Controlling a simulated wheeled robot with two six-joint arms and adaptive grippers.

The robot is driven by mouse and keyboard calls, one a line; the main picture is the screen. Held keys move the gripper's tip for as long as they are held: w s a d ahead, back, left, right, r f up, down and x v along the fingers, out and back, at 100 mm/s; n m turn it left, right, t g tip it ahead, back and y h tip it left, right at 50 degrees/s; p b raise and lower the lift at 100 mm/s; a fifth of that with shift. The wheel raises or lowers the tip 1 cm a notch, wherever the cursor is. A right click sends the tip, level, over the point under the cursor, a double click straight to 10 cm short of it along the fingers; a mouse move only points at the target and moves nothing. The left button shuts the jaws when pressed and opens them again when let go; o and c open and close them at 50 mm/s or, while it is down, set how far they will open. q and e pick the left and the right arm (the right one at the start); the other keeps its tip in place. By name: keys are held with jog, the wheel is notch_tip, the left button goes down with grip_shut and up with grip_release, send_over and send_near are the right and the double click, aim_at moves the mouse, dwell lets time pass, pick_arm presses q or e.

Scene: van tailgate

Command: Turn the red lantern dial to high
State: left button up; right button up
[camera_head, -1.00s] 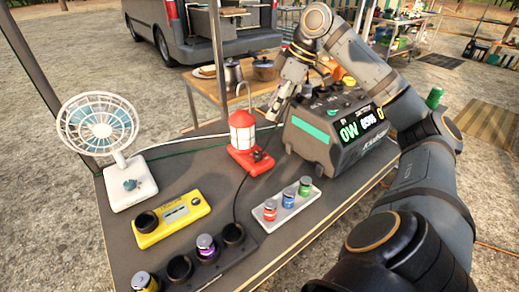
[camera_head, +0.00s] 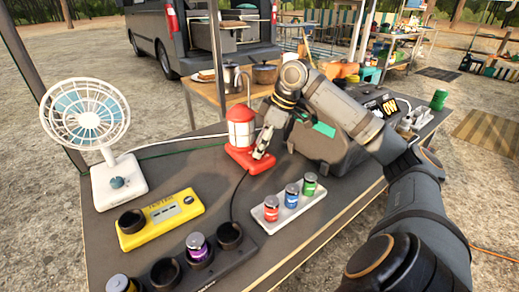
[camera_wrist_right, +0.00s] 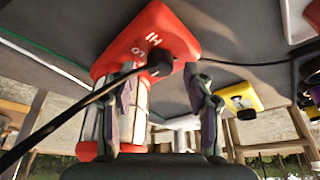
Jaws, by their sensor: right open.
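The red lantern (camera_head: 240,133) stands upright on the dark table, with a white globe and a flat red base. In the right wrist view the lantern base (camera_wrist_right: 150,38) appears upside down, with white HI and LO lettering. Its black dial (camera_wrist_right: 161,62) sits beside the lettering. My right gripper (camera_head: 262,152) is low at the right front of the base, and hides the dial in the head view. In the wrist view my right gripper (camera_wrist_right: 160,76) is open, with a finger on each side of the dial; contact cannot be told. My left gripper is not in view.
A grey power station (camera_head: 325,146) stands close right of the lantern, behind my arm. A yellow device (camera_head: 160,219) and a fan (camera_head: 115,180) are left. A dark cable (camera_wrist_right: 70,120) crosses near the fingers.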

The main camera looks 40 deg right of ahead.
jog(key=shift+w+a+f, duration=0.15)
jog(key=shift+f, duration=0.4)
jog(key=shift+c, duration=0.3)
grip_shut()
